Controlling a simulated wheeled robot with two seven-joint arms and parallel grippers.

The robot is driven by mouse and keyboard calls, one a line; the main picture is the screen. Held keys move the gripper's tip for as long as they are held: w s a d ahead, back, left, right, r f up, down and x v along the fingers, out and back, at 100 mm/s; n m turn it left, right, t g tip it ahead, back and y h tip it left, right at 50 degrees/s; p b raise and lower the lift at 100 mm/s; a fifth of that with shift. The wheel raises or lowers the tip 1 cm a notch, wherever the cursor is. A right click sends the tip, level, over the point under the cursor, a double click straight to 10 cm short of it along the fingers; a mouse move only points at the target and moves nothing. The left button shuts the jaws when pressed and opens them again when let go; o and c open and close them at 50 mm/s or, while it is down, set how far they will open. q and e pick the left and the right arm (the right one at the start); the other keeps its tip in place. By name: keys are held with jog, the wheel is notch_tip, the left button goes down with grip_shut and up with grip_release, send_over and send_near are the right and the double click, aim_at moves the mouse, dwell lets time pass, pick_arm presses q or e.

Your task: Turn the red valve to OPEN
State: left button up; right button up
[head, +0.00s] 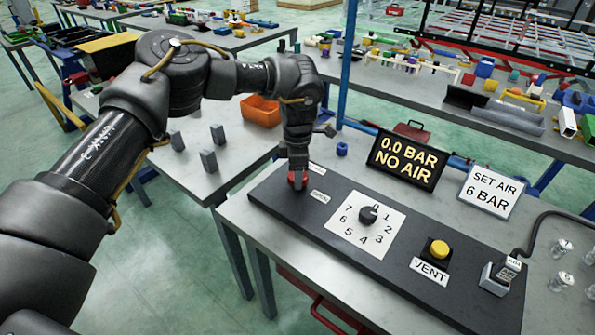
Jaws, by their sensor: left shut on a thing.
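The red valve (297,184) sits at the far left end of a dark panel (275,207) on the table. My left gripper (297,172) points straight down over it and is shut on it. The fingers hide most of the valve, so its handle direction cannot be told. Two small white labels (319,196) lie just right of the valve, too small to read. My right gripper is not in view.
The panel also carries a black dial (368,214) numbered 1 to 7, a yellow VENT button (439,249) and a hose connector (499,275).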

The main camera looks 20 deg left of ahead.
pick_arm(q)
jog(key=m+p, duration=0.1)
jog(key=m, duration=0.7)
jog(key=shift+p, duration=0.35)
jog(key=m, duration=0.4)
jog(key=shift+m, duration=2.5)
jog(key=o, duration=1)
jog(key=shift+r, duration=0.1)
